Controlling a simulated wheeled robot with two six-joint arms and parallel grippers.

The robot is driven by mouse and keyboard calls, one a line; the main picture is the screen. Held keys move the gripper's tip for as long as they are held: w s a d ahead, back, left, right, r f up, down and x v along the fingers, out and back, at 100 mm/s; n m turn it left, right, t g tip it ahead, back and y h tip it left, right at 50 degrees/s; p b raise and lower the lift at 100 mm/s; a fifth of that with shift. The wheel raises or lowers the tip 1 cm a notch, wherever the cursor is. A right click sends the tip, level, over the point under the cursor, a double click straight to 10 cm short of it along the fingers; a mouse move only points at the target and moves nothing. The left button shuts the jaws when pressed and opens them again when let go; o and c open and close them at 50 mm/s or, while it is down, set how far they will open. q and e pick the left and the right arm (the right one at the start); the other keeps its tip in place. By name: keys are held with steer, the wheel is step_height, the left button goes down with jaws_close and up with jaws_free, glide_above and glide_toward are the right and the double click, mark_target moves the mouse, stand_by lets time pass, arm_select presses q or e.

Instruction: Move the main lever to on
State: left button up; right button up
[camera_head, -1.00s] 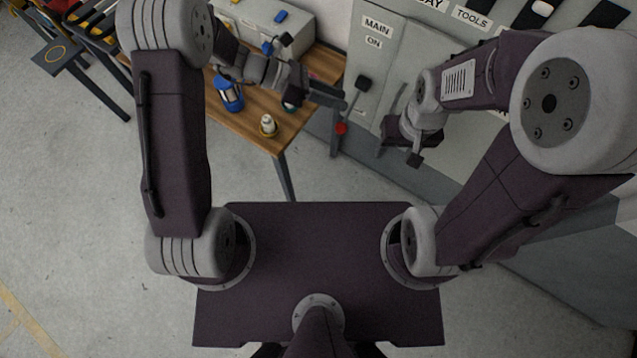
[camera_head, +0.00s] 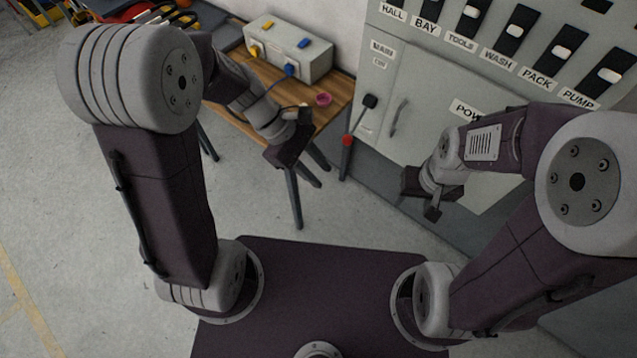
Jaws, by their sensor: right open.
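The main lever (camera_head: 369,101) shows as a black knob on a thin rod, on the left part of the grey cabinet below the MAIN / ON label (camera_head: 381,51). A red piece (camera_head: 347,140) on a dark upright part shows lower left of it; I cannot tell whether it belongs to the lever. My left gripper (camera_head: 322,176) is open and empty, in front of the table, left of and below the lever and apart from it. My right gripper (camera_head: 421,198) is open and empty in front of the cabinet, right of and below the lever.
The grey cabinet (camera_head: 430,85) has labelled switches along its top and a vertical door handle (camera_head: 398,117). A wooden table (camera_head: 335,103) holds a grey box (camera_head: 290,52) with coloured connectors and a pink ring (camera_head: 323,99). Floor is open at left.

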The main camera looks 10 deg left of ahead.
arm_select(q)
steer(key=shift+s+a, duration=0.2)
steer(key=shift+s, duration=0.05)
steer(key=shift+w+f, duration=0.1)
stand_by(0.3)
